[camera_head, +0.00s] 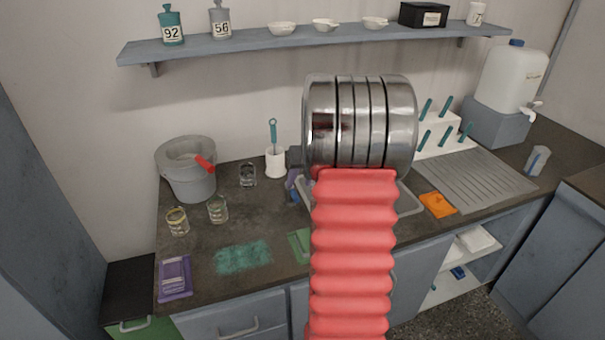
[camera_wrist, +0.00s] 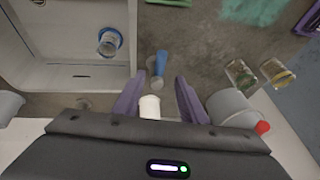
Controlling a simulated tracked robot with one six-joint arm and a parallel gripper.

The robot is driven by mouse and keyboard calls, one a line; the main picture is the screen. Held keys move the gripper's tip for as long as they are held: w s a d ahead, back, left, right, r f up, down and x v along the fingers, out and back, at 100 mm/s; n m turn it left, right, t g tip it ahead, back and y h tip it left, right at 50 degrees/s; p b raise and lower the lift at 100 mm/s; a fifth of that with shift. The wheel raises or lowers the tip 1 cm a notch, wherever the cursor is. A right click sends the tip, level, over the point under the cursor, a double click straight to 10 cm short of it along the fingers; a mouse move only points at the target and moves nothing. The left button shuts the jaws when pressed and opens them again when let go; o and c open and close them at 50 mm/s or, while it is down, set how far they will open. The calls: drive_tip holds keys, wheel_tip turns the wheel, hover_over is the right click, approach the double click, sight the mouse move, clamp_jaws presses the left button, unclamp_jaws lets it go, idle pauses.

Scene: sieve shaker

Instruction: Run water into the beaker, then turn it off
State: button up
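The beaker (camera_wrist: 108,42), clear with a blue ring, stands in the sink basin (camera_wrist: 75,105) in the wrist view. My arm hides it in the head view. My gripper (camera_wrist: 155,95) has two purple fingers, spread apart. A small white cylindrical thing (camera_wrist: 150,106) lies between them in the picture, with a gap towards the right finger; I cannot tell whether it is touched. A blue-and-grey piece (camera_wrist: 160,62) shows just beyond the fingertips, beside the sink; it may be part of the tap. No stream of water is visible. In the head view my arm hides most of the gripper.
A grey bucket (camera_head: 190,177) with a red part stands left of the sink. Glasses (camera_head: 177,221) (camera_head: 217,209) (camera_head: 247,174) and a white brush holder (camera_head: 275,162) stand on the counter. A water jug (camera_head: 513,77) and ribbed drainboard (camera_head: 480,180) are right.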

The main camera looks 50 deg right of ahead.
sight(294, 192)
drive_tip(key=x, duration=0.6)
drive_tip(key=shift+w+f, duration=0.1)
drive_tip(key=shift+f, duration=0.1)
drive_tip(key=shift+c, duration=0.5)
clamp_jaws()
